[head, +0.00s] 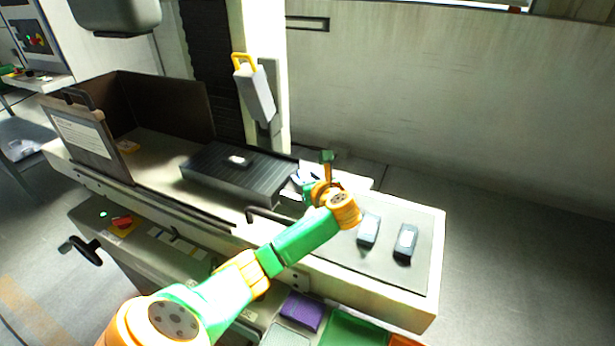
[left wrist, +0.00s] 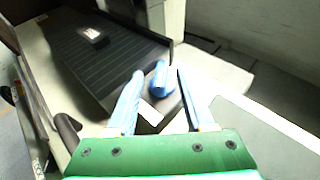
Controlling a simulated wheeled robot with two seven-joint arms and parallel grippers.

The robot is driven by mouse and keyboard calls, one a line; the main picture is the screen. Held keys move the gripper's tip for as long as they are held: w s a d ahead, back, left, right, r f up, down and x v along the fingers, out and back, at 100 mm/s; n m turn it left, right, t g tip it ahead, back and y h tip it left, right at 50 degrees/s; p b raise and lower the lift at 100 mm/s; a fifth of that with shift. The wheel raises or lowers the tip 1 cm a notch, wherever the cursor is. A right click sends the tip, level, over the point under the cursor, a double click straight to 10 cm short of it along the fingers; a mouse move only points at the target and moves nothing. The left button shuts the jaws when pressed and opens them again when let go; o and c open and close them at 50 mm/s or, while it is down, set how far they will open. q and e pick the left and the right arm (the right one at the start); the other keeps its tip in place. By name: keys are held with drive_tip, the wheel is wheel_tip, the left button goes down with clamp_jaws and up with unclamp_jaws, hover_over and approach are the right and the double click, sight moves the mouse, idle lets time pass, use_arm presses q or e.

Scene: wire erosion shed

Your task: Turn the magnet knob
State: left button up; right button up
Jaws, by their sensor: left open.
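The magnet block is a dark ribbed plate (head: 232,172) on the machine table; it also shows in the left wrist view (left wrist: 105,55). A rounded blue piece, which looks like the magnet knob (left wrist: 160,78), is by the block's right end. My left gripper (left wrist: 159,72) is open, with one finger on each side of this knob in the picture. I cannot tell whether the fingers touch it. In the head view my left wrist and gripper are at the block's right end and hide the knob. My right gripper is not in view.
A small light piece (head: 239,160) lies on the block. Two dark blocks (head: 368,230) (head: 405,242) lie on the table's right part (head: 425,270). A dark bent handle (head: 268,217) is at the front edge. A grey unit with a yellow handle (head: 254,90) hangs behind.

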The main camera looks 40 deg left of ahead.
sight(301, 175)
use_arm(q)
drive_tip(key=x, duration=0.4)
drive_tip(key=shift+w+a+f, duration=0.15)
drive_tip(key=shift+w+f, duration=0.1)
drive_tip(key=shift+f, duration=0.2)
drive_tip(key=shift+w, duration=0.1)
drive_tip(key=shift+d+r, duration=0.2)
drive_tip(key=shift+d, duration=0.15)
drive_tip(key=shift+c, duration=0.2)
drive_tip(key=shift+s+d+r, duration=0.1)
drive_tip(key=shift+s+d, duration=0.05)
drive_tip(key=shift+s, duration=0.1)
drive_tip(key=c, duration=0.4)
drive_tip(key=shift+s, duration=0.15)
clamp_jaws()
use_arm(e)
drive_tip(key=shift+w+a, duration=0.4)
use_arm(q)
drive_tip(key=shift+r, duration=0.1)
